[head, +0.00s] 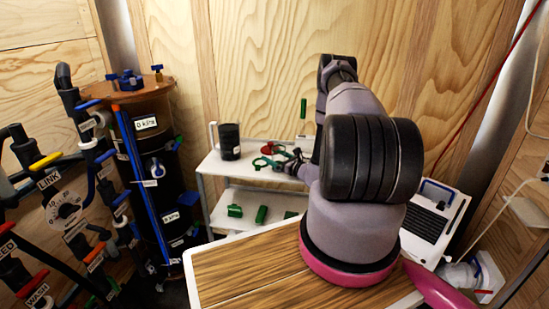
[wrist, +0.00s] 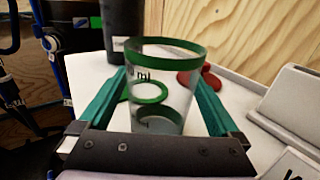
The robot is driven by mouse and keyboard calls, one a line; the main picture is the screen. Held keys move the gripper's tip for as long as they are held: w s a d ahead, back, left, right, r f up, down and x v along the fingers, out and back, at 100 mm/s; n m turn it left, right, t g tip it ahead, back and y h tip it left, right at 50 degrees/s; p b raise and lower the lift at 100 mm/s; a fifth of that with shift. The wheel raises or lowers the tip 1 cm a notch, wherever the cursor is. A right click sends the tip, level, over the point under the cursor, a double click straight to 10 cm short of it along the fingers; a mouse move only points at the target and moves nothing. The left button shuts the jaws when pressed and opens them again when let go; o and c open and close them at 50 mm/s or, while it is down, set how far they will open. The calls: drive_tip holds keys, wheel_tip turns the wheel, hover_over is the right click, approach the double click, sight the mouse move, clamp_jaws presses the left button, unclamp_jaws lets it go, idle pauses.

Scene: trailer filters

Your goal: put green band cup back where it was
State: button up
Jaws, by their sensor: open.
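The green band cup (wrist: 160,65) is a clear cup with a green rim and dark markings. It stands upright in the wrist view, between the two green fingers of my gripper (wrist: 161,80). The fingers are open, one on each side of it, and I cannot tell whether either touches it. In the head view my gripper (head: 280,160) is over the upper white shelf (head: 222,166), where the cup is too small to make out clearly. A green ring (wrist: 130,97) shows on the shelf around or behind the cup's lower part.
Green parts (head: 235,211) lie on the lower shelf. A wooden-topped table (head: 235,270) is in front.

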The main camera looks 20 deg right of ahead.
drive_tip(key=v, duration=1.2)
drive_tip(key=shift+r, duration=0.25)
drive_tip(key=w+a+r+n+g+y, duration=0.1)
drive_tip(key=a+r+n+g+y, duration=0.3)
drive_tip(key=r, duration=0.4)
drive_tip(key=w+a+r+n+g+y, duration=0.1)
drive_tip(key=a+r+n+y, duration=0.3)
drive_tip(key=r, duration=0.4)
drive_tip(key=s+a+r+n+g, duration=0.3)
drive_tip(key=a+r+n+g, duration=0.15)
drive_tip(key=r, duration=0.25)
drive_tip(key=s+a+r+n+g, duration=0.3)
drive_tip(key=a+r+n, duration=0.1)
drive_tip(key=a+r, duration=0.2)
drive_tip(key=s+a+r+n+t+h, duration=0.1)
drive_tip(key=s+r+n+t+h, duration=0.1)
drive_tip(key=s+r+n+h, duration=0.9)
drive_tip(key=s+r+h, duration=0.1)
drive_tip(key=s+r, duration=0.7)
drive_tip(key=s, duration=0.3)
drive_tip(key=shift+a+r+t, duration=0.35)
drive_tip(key=shift+a+r, duration=0.05)
